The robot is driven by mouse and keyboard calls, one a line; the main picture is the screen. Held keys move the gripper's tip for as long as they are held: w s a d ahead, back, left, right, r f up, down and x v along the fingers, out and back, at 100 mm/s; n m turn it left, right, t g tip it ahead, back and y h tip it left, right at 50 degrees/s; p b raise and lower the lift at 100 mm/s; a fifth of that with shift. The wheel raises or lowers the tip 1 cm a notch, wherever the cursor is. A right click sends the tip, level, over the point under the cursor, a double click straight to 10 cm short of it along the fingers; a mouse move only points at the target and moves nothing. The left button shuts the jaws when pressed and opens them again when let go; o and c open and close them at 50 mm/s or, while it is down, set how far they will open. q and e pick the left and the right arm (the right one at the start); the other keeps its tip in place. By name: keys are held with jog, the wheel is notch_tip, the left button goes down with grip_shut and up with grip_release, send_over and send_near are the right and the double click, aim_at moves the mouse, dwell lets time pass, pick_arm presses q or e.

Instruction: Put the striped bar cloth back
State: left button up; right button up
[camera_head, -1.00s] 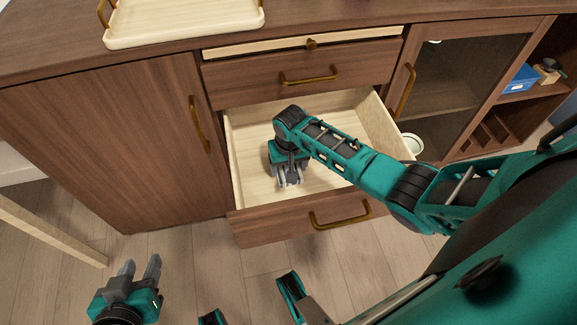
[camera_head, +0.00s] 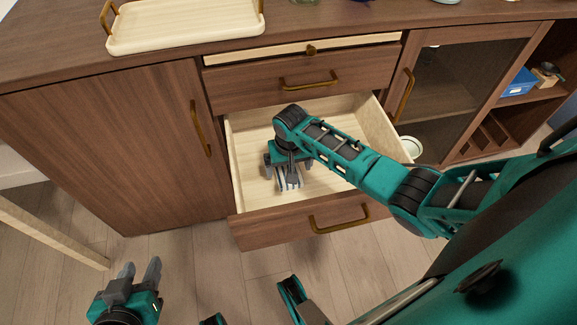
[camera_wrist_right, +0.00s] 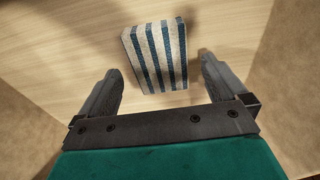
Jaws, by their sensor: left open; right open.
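The striped bar cloth (camera_wrist_right: 157,55), a folded block in cream and blue stripes, lies on the pale floor of the open drawer (camera_head: 250,165). It shows clearly in the right wrist view, just ahead of and between my right gripper's fingers, with a gap on each side. My right gripper (camera_head: 290,182) is open and points down inside the drawer; it also shows in the right wrist view (camera_wrist_right: 160,68). In the head view the gripper mostly hides the cloth. My left gripper (camera_head: 139,272) is open and empty, low at the left above the wood floor.
The open drawer's front (camera_head: 290,222) and side walls surround my right gripper. A shut drawer (camera_head: 245,88) is above it. A pale tray (camera_head: 185,25) stands on the cabinet top. A glass door (camera_head: 450,85) and a shelf with a blue box (camera_head: 519,82) are at the right.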

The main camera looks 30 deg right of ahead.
notch_tip(320, 180, up, 9)
jog(key=s+p, duration=0.1)
jog(key=p, duration=0.2)
jog(key=s+a+r+n+t+y, duration=0.1)
jog(key=s+a+n+t, duration=0.1)
jog(key=s+t, duration=0.1)
jog(key=s+a+r+n+t+y, duration=0.1)
jog(key=s+a+r+t, duration=0.1)
jog(key=s, duration=0.3)
jog(key=s+a+r+n+t+y, duration=0.1)
jog(key=s+a+r+n+t, duration=0.1)
jog(key=s+a+t, duration=0.2)
jog(key=shift+s+r+n+p, duration=0.25)
jog(key=shift+s+n+p, duration=0.05)
jog(key=shift+s, duration=0.1)
jog(key=shift+s+r, duration=0.2)
jog(key=shift+s, duration=0.05)
